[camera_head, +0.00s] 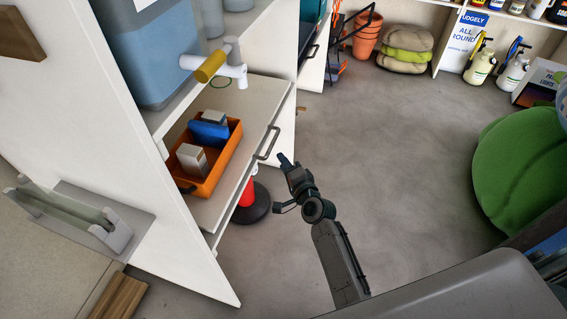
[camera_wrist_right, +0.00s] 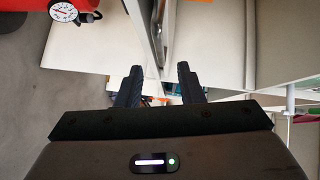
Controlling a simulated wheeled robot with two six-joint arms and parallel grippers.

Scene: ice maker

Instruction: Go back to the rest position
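My right gripper (camera_head: 285,162) hangs in the air just right of the open drawer's handle (camera_head: 268,143), with what looks like a small gap between them. In the right wrist view its two dark fingers (camera_wrist_right: 160,75) stand apart with nothing gripped between them. My right arm reaches up from the lower middle of the head view. My left gripper is in neither view.
The drawer (camera_head: 262,95) stands open from the white cabinet (camera_head: 75,120), with an orange bin (camera_head: 222,158) inside. A blue-grey ice maker (camera_head: 160,62) sits above. A red item on a dark base (camera_head: 258,205) stands below.

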